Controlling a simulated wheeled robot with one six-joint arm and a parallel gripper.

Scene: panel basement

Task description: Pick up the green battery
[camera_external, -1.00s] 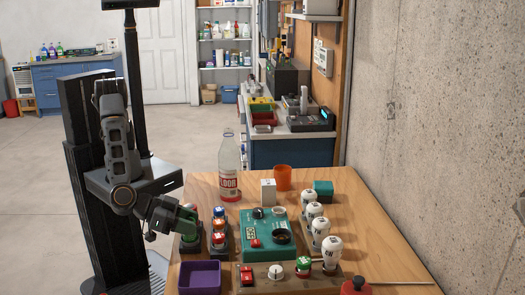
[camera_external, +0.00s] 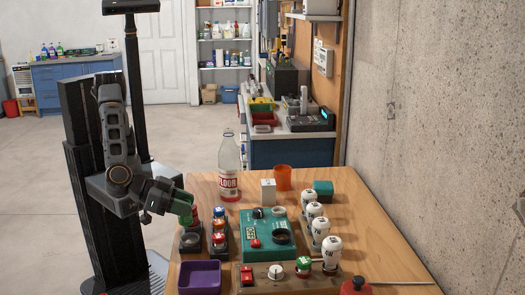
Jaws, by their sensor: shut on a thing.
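The green battery (camera_external: 182,206) is in the jaws of my gripper (camera_external: 176,198), at the left edge of the wooden table. My gripper is shut on it, and the dark fingers hide part of it. The battery is above the left row of black holders (camera_external: 189,242), whose front holder shows no battery standing in it. A small reddish item is partly visible just beside the battery.
Another row of holders with red, blue and orange tops (camera_external: 218,225) stands just to the right. A purple tray (camera_external: 200,275), teal device (camera_external: 267,238), clear bottle (camera_external: 229,170), orange cup (camera_external: 283,178) and white bulbs (camera_external: 320,228) crowd the table.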

